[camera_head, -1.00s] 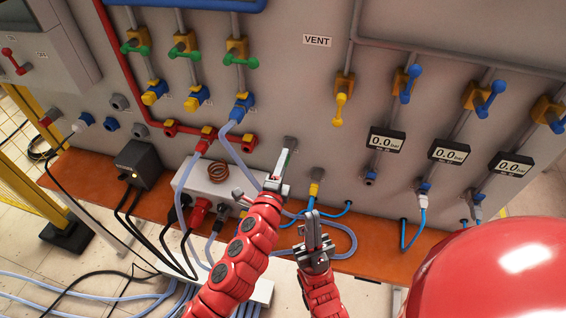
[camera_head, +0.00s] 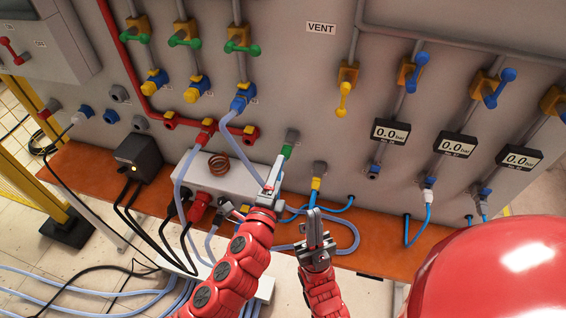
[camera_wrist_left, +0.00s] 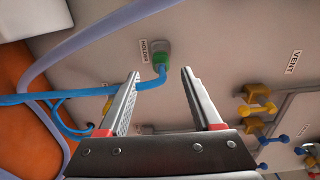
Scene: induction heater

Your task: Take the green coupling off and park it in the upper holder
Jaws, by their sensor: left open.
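The green coupling (camera_head: 287,151) sits in the upper holder (camera_head: 292,136) on the grey panel. In the left wrist view, the green coupling (camera_wrist_left: 161,61) is in the socket beside the HOLDER label, with a blue hose running off to the left. My left gripper (camera_head: 279,168) is open. In the left wrist view, its two fingertips (camera_wrist_left: 161,73) are apart, with the coupling beyond the gap and nothing clamped. My right gripper (camera_head: 314,216) is lower and to the right, away from the coupling; its jaw opening is unclear.
A yellow coupling (camera_head: 317,183) sits in a holder below and to the right. Pale and blue hoses loop near my left gripper. A white box (camera_head: 218,185) with a copper coil (camera_head: 219,164) stands on the orange shelf (camera_head: 372,248). Pressure gauges (camera_head: 390,132) are at the right.

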